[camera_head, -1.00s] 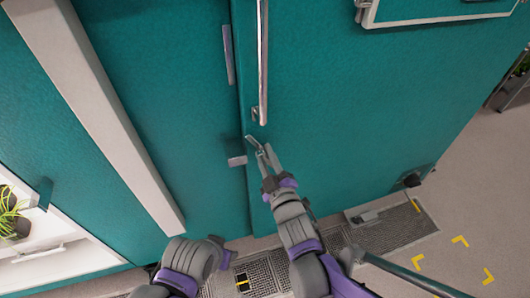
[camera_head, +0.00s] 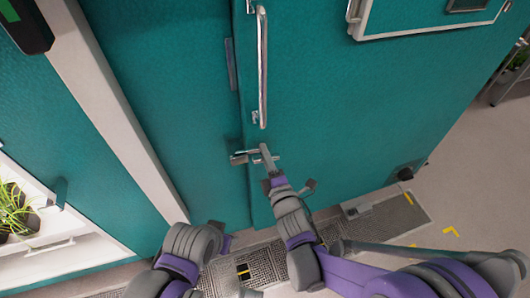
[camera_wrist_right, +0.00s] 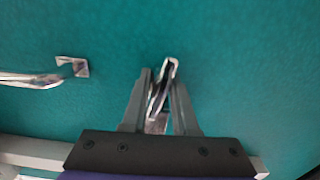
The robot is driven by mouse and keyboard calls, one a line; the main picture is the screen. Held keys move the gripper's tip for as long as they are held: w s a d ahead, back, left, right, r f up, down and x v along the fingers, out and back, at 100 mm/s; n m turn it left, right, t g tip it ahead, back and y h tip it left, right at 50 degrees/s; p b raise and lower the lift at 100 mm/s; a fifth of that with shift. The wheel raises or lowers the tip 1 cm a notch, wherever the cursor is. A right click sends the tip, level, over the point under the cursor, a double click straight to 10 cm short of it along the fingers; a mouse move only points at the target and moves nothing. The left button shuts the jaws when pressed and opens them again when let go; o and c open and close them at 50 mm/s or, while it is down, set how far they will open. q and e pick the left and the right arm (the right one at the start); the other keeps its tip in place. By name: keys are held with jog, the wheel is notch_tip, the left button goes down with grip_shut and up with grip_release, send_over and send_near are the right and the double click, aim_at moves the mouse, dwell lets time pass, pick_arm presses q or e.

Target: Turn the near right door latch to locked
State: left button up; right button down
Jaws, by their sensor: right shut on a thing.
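The near right door latch (camera_head: 262,159) is a small metal lever low on the teal door's left edge, below the long vertical handle (camera_head: 262,65). It lies close to level in the head view, its left end at the metal catch (camera_head: 238,158) beside the door gap. My right gripper (camera_head: 265,152) is shut on the latch. In the right wrist view, the latch (camera_wrist_right: 163,88) shows tilted between the two fingers of the right gripper (camera_wrist_right: 161,78). Part of the latch is hidden by the fingers.
The teal door (camera_head: 350,110) fills the middle and right, with a framed panel at its top. A grated floor strip (camera_head: 385,220) runs along its foot. A white shelf (camera_head: 70,245) with potted plants (camera_head: 12,215) is at left. Bare floor lies at right.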

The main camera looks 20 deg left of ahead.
jog(key=shift+n+p, duration=0.3)
jog(key=shift+n, duration=0.6)
jog(key=c, duration=0.7)
grip_release()
jog(key=v, duration=1.1)
jog(key=shift+w+b, duration=0.1)
jog(key=shift+b, duration=0.25)
